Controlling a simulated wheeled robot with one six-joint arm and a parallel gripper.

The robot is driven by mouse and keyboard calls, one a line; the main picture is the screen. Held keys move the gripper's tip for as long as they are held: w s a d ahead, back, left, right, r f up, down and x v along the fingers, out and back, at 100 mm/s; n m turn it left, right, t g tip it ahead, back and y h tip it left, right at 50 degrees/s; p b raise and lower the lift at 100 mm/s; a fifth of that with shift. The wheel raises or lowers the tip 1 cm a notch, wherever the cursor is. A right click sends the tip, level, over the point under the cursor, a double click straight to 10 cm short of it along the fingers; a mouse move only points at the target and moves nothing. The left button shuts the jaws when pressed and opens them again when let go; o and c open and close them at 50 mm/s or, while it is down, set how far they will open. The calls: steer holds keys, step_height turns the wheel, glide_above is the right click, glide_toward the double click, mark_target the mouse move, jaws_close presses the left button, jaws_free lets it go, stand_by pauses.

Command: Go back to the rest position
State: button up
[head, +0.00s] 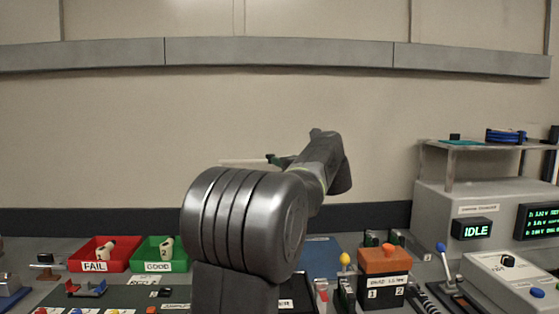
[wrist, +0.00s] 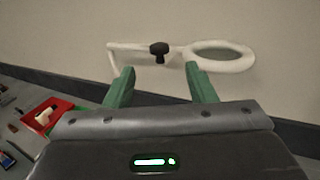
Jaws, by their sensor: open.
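My gripper (wrist: 160,78) is open in the wrist view, with its two green fingers spread apart and nothing between them.
On the bench stand a red FAIL bin (head: 96,255) and a green GOOD bin (head: 158,255), each holding a cell. An orange-topped box (head: 382,264) stands right of my arm.

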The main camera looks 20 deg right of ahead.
mark_target(267, 156)
steer(key=shift+s+d, duration=0.1)
steer(key=shift+s, duration=0.4)
steer(key=w+a+p, duration=0.1)
steer(key=w+a, duration=0.1)
steer(key=w, duration=1.1)
steer(key=shift+w, duration=0.3)
steer(key=shift+d, duration=0.1)
steer(key=shift+w, duration=0.1)
steer(key=shift+a+f+b, duration=0.2)
steer(key=shift+f+b, duration=0.05)
steer(key=shift+b, duration=0.1)
steer(key=shift+s+a+r+m+h+b, duration=0.15)
steer(key=shift+s+a+m+h, duration=0.05)
steer(key=shift+s+h, duration=0.15)
steer(key=shift+s+a+r+m+h+b, duration=0.1)
steer(key=shift+s+a+m+h+b, duration=0.05)
steer(key=shift+s+m+h, duration=0.15)
steer(key=shift+f+h, duration=0.1)
steer(key=shift+h, duration=0.15)
steer(key=shift+s, duration=0.15)
stand_by(0.6)
